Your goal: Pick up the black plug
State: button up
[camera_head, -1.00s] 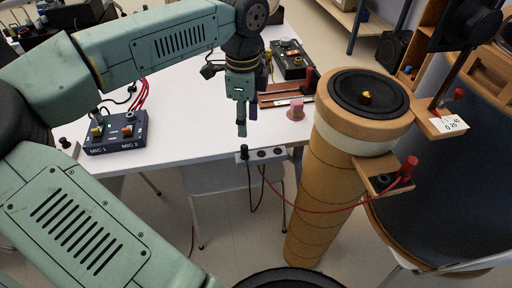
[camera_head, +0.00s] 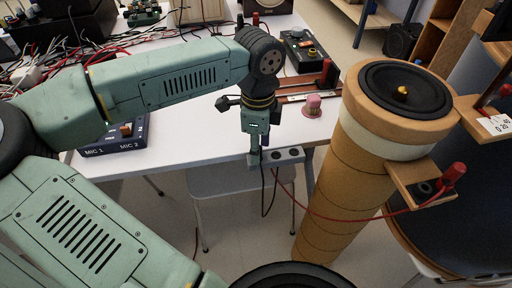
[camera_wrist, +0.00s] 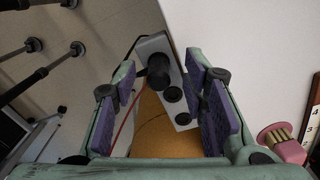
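The black plug (camera_wrist: 158,72) stands in the left end of a grey socket strip (camera_wrist: 183,118) at the table's front edge, seen from above in the wrist view. My gripper (camera_wrist: 161,98) is open, with its purple pads apart on either side of the strip and plug. No contact with the plug shows. In the head view my gripper (camera_head: 258,157) points down at the left end of the strip (camera_head: 288,155) and mostly hides the plug. A black cable loops below the strip.
A tan column with a black speaker (camera_head: 403,90) stands right of the strip, with a red plug (camera_head: 453,174) on its bracket. A red cable runs from there to the strip. A pink object (camera_head: 313,106) and a MIC box (camera_head: 118,137) are on the white table (camera_head: 190,130).

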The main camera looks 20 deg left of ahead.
jog(key=shift+s+d+f, duration=0.1)
jog(key=shift+c, duration=0.4)
grip_shut()
